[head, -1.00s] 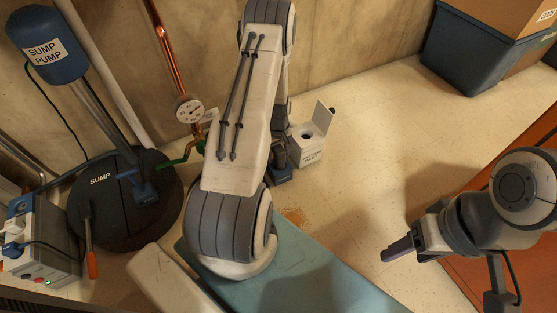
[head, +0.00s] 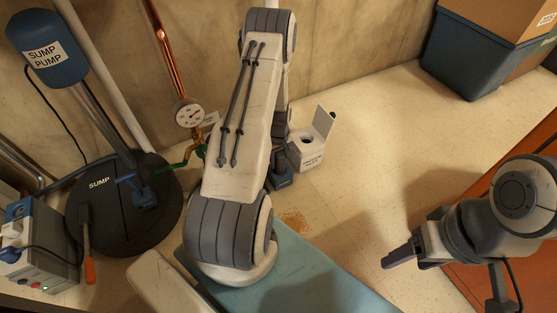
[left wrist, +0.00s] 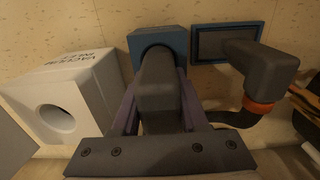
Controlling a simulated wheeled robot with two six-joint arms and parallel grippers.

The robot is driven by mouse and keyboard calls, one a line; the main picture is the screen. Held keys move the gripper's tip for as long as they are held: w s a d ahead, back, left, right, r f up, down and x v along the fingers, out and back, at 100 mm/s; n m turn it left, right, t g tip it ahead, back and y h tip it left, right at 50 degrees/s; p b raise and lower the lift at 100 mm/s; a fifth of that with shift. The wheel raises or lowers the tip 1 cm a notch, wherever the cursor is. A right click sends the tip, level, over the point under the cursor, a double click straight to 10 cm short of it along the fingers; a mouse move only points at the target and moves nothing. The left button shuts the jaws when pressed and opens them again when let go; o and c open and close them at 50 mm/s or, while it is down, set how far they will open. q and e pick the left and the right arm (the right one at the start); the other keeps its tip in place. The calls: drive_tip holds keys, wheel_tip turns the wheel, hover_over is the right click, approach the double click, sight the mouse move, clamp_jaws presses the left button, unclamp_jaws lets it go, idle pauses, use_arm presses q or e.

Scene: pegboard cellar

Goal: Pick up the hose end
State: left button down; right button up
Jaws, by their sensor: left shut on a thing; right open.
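In the left wrist view a dark grey, rounded piece (left wrist: 158,85), which looks like the hose end, sits between the purple-grey fingers of my left gripper (left wrist: 160,108). The gripper is shut on it. A blue square block (left wrist: 158,40) is right behind it; I cannot tell whether they touch. In the head view my left arm hides the held piece and most of the left gripper (head: 281,172), which is low beside the white box. My right gripper (head: 402,257) is open and empty at the right, above the floor.
The white vacuum inlet box (head: 309,147), its flap up, stands just right of my left gripper; its round hole shows in the left wrist view (left wrist: 57,118). A dark elbow with an orange collar (left wrist: 265,70) lies right of it. The sump pump (head: 45,45) and gauge pipe (head: 189,113) stand left.

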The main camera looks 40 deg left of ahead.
sight(278, 153)
use_arm(q)
wheel_tip(278, 153, up, 4)
drive_tip(key=p, duration=0.3)
drive_tip(key=shift+r, duration=0.1)
drive_tip(key=w+d+r+p, duration=0.1)
drive_tip(key=d+r+p, duration=0.5)
drive_tip(key=d, duration=0.5)
drive_tip(key=shift+w+d+r, duration=0.15)
drive_tip(key=shift+d+r, duration=0.1)
drive_tip(key=shift+d, duration=0.05)
drive_tip(key=shift+r+p, duration=0.1)
drive_tip(key=shift+p, duration=0.2)
drive_tip(key=shift+r+p, duration=0.45)
drive_tip(key=shift+p, duration=0.1)
